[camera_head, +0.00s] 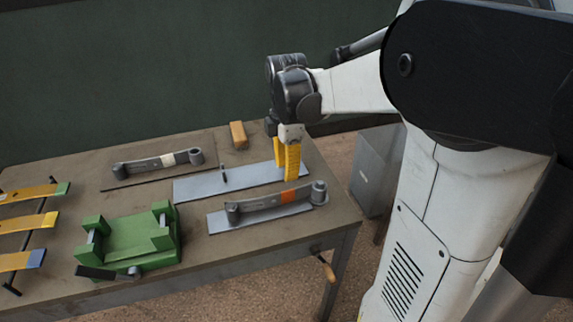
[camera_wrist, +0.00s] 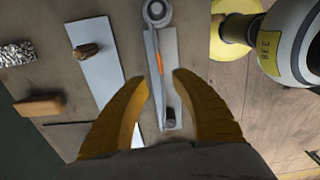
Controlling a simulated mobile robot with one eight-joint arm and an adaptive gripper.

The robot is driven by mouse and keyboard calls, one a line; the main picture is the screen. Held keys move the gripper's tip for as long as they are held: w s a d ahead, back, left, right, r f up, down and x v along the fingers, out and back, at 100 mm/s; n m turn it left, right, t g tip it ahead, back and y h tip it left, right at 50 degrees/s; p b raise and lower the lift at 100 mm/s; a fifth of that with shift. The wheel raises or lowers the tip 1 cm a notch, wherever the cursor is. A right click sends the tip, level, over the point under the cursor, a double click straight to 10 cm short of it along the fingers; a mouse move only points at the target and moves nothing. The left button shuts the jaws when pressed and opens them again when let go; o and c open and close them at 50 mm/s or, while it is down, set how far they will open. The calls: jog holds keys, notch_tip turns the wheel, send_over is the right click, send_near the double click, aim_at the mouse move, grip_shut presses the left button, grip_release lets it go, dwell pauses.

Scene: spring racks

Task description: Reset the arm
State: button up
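My gripper (camera_head: 286,158) with its yellow fingers points down over the right part of the table. In the wrist view the fingers (camera_wrist: 162,79) are spread apart, with nothing held between them. A grey leaf spring with an orange band (camera_head: 265,203) lies on a light plate in front of the gripper. In the wrist view this spring (camera_wrist: 157,52) shows beyond and between the fingertips, apparently below them. A bare light plate with a short post (camera_head: 205,187) lies beside the gripper in the head view.
A second spring with a white band (camera_head: 150,163) sits on a dark plate. A green fixture (camera_head: 137,242) stands at the front. Several yellow strips (camera_head: 28,225) rest on a rack at left. A wooden block (camera_head: 238,134) lies near the back edge. A grey cabinet (camera_head: 375,172) stands right of the table.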

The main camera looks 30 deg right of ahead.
jog(key=shift+r, duration=0.65)
